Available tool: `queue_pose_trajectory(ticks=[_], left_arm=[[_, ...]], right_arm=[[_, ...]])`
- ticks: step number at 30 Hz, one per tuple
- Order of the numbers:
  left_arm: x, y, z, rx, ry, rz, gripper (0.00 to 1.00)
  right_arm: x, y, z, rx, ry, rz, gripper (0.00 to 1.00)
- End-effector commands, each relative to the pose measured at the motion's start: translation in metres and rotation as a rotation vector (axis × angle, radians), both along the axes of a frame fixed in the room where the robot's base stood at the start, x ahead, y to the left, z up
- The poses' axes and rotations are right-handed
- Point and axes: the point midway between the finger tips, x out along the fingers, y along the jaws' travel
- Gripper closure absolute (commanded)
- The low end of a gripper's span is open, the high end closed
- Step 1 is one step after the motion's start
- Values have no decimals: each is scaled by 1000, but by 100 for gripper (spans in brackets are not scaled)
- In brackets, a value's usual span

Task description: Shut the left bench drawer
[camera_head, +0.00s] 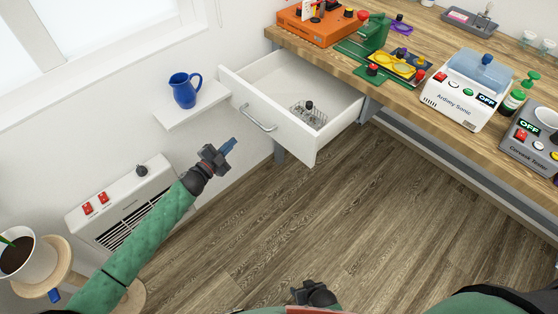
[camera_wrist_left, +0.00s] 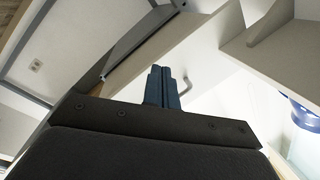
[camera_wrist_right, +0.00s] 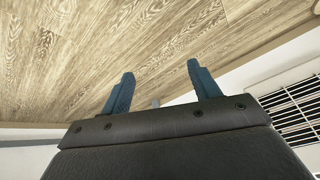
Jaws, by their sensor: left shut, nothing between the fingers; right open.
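The left bench drawer (camera_head: 290,140) is white and stands pulled out from under the wooden bench in the head view. A wire basket (camera_head: 308,115) with a dark-topped item lies inside it. The drawer's grey bar handle (camera_head: 259,118) is on its front. My left gripper (camera_head: 228,147) is shut and empty, in front of the drawer front and below the handle in the picture, apart from it. In the left wrist view its blue fingers (camera_wrist_left: 162,88) are together, with the handle (camera_wrist_left: 187,86) just beyond them. My right gripper (camera_wrist_right: 160,85) is open and empty over the floor.
A wall shelf (camera_head: 190,112) with a blue jug (camera_head: 184,90) is left of the drawer. A white heater (camera_head: 122,208) stands by the wall. The bench top (camera_head: 400,88) carries an orange device (camera_head: 318,24) and other instruments. The floor (camera_head: 330,205) before the drawer is clear.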

Motion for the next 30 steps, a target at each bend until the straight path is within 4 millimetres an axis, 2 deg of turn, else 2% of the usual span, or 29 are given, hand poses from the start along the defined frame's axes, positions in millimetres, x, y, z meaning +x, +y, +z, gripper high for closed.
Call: queue_pose_trajectory(ticks=[1,3,6,10,15,18,25,30], left_arm=[[3,-7,11,25,-82,-76,100],[0,-19,35,59,-189,-190,100],[-13,-32,61,115,-329,-357,100],[-39,-42,81,199,-482,-575,100],[-69,-41,90,293,-603,-790,100],[-79,-39,92,325,-635,-859,100],[-87,-44,94,340,-651,-901,100],[-88,-67,96,338,-651,-900,100]], right_arm=[[1,5,-12,13,-17,0,38],[3,13,-13,31,-40,0,38],[7,23,-14,55,-77,0,38],[11,35,-15,86,-121,-2,38],[15,46,-11,118,-163,-5,38],[16,49,-8,128,-177,-6,38],[17,51,-3,134,-185,-6,38],[17,51,1,134,-184,-6,38]])
